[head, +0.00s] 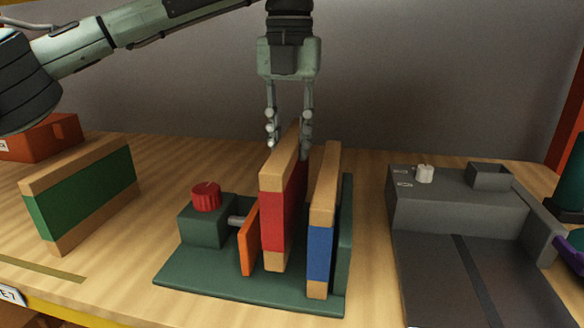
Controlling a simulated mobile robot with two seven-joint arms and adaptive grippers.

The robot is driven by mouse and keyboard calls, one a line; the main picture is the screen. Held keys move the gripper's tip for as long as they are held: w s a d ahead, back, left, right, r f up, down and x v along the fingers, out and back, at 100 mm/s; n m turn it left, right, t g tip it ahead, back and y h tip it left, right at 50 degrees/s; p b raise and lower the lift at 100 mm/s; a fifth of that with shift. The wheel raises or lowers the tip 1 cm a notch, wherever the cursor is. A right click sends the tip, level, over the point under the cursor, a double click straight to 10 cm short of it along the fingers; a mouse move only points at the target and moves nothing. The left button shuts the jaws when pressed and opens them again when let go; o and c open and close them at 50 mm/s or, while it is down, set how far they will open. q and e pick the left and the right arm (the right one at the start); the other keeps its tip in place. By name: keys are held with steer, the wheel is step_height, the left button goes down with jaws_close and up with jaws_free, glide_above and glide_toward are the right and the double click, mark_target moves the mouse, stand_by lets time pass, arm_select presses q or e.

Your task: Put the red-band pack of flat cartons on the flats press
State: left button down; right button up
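The red-band pack (272,222) is a tan upright slab with a red band. It stands over the green base of the press (180,277), between an orange plate (249,240) and the blue-band pack (320,250). Whether its bottom rests on the base is unclear. The press has a red knob (206,196) at left and a green wall at right. My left gripper (289,138) points down at the red-band pack's far top end, one finger each side. I cannot tell whether the fingers touch it. My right gripper is not in view.
A green-band pack (85,197) stands on the wooden table at left, an orange-red box (45,138) behind it. A grey machine (440,215) is at right, with a gap between it and the press. Dark teal and purple items sit at the right edge.

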arm_select(q)
steer(key=f, duration=0.3)
steer(key=shift+s+f, duration=0.2)
steer(key=shift+f, duration=0.25)
steer(key=c, duration=1.6)
jaws_free()
steer(key=o, duration=0.3)
steer(key=shift+o, duration=0.2)
